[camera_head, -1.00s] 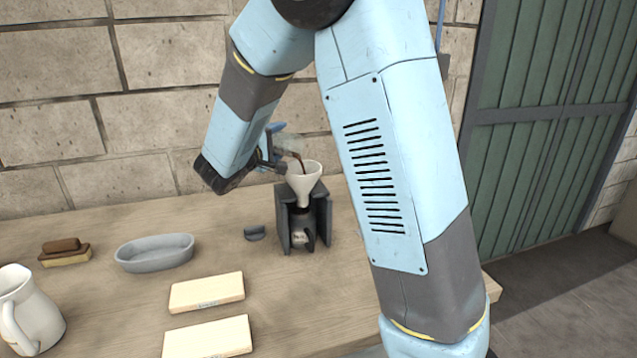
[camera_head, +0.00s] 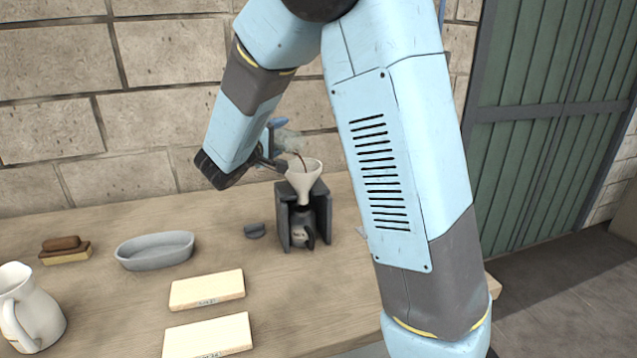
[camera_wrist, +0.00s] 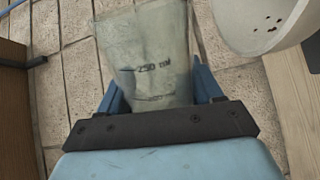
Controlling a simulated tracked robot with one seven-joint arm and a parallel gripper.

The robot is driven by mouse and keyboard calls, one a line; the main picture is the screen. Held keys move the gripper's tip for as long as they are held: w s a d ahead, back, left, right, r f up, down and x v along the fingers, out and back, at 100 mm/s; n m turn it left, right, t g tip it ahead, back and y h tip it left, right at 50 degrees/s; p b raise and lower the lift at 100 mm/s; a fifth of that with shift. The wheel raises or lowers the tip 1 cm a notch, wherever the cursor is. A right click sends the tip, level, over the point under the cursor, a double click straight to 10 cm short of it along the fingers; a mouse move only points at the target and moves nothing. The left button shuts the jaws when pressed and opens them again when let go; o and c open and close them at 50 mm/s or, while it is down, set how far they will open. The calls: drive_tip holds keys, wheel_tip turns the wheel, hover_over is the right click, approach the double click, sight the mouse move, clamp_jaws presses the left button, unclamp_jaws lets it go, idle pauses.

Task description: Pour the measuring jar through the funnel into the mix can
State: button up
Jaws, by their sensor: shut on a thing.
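The measuring jar (camera_wrist: 150,60) is clear with dark volume marks; it shows in the wrist view between the blue fingers of my gripper (camera_wrist: 155,92), which is shut on it. In the head view my gripper (camera_head: 276,143) holds the jar (camera_head: 288,141) tilted above the white funnel (camera_head: 304,183). A thin dark red stream falls from the jar into the funnel. In the wrist view the funnel (camera_wrist: 262,35) has a few dark red drops inside. The funnel sits upright in a dark holder (camera_head: 322,215). The mix can (camera_head: 302,238) stands under it, partly hidden by the holder.
A grey oval dish (camera_head: 155,251), a brush (camera_head: 64,250) and a white pitcher (camera_head: 35,310) stand to the left. Two pale blocks (camera_head: 207,290) (camera_head: 208,337) lie in front. A small grey piece (camera_head: 255,231) lies left of the holder. A stone wall rises behind the table.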

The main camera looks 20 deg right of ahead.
drive_tip(key=shift+d+r+m, duration=0.1)
drive_tip(key=shift+r+m, duration=0.05)
drive_tip(key=shift+m, duration=0.15)
drive_tip(key=shift+s+d+r+m+p, duration=0.15)
drive_tip(key=shift+s+d+r+m, duration=0.2)
drive_tip(key=shift+m, duration=0.35)
drive_tip(key=shift+s+d+r+m+p, duration=0.15)
drive_tip(key=shift+r+m, duration=0.3)
drive_tip(key=shift+m, duration=0.25)
drive_tip(key=f+n, duration=0.1)
drive_tip(key=w+a+f+n, duration=0.1)
drive_tip(key=n, duration=0.2)
drive_tip(key=shift+w+a+f+n, duration=0.15)
drive_tip(key=shift+a+f+n, duration=0.15)
drive_tip(key=shift+f+n, duration=0.1)
drive_tip(key=shift+r+n, duration=0.1)
drive_tip(key=shift+n, duration=0.2)
